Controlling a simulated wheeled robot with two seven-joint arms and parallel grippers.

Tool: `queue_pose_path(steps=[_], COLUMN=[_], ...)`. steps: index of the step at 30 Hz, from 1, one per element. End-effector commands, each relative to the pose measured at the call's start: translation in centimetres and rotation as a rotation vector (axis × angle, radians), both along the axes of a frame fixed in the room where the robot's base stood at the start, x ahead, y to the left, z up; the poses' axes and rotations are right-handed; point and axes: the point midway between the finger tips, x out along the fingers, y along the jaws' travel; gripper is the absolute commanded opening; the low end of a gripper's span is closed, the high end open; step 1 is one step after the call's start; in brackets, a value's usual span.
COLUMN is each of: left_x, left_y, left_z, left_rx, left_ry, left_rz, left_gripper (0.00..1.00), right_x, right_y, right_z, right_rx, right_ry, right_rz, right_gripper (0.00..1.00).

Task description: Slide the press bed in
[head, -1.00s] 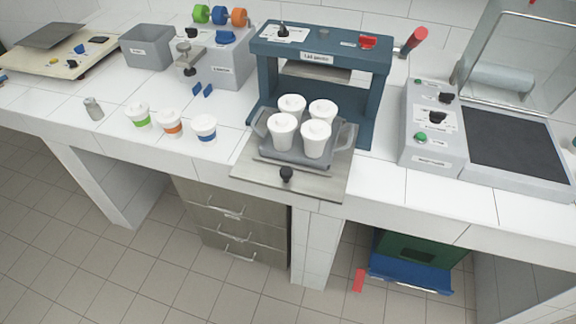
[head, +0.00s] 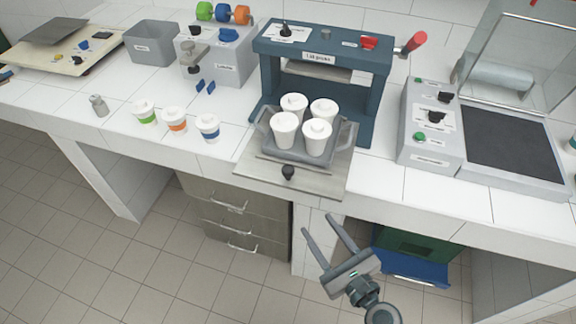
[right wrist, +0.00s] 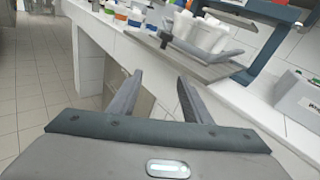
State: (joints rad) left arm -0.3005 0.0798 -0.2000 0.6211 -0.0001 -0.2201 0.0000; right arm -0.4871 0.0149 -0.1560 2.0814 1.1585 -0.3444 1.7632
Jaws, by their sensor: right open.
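The press (head: 322,58) is a dark blue frame on the counter with a red-handled lever at its right. Its grey metal press bed (head: 318,184) is pulled out toward the counter's front edge, with a black knob (head: 288,172) at the front. A grey tray (head: 338,157) on the bed carries several white lidded cups (head: 284,130). My right gripper (head: 319,222) is open and empty, in front of and below the bed. In the right wrist view, the bed (right wrist: 186,64) and its knob (right wrist: 166,39) show beyond the open fingers (right wrist: 158,88). My left gripper is out of view.
Three cups with green, orange and blue bands (head: 174,120) stand left of the press. A grey control box (head: 430,137) stands to the right. Drawers (head: 235,215) and a blue bin (head: 415,270) are below the counter.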

Motion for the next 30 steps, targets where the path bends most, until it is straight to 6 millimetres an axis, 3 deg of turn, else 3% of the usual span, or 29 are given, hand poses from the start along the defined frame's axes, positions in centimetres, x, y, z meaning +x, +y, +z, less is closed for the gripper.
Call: queue_pose_path(steps=[1,3,6,20,30], left_x=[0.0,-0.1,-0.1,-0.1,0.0], left_y=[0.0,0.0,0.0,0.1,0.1], left_z=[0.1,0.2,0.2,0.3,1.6], left_rx=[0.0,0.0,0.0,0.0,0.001], left_ry=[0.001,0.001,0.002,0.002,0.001], left_rz=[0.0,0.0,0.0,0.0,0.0], left_gripper=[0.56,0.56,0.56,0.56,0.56], right_x=[-0.1,-0.2,-0.2,0.1,3.3], right_y=[0.0,0.0,0.0,0.1,1.7], right_z=[2.1,3.9,5.1,5.2,5.4], right_rx=[0.064,0.128,0.172,0.177,0.176], right_ry=[-0.008,-0.012,-0.014,-0.014,-0.015], right_rz=[-0.002,-0.003,-0.003,-0.003,-0.004], right_gripper=[0.44,0.44,0.44,0.44,0.44])
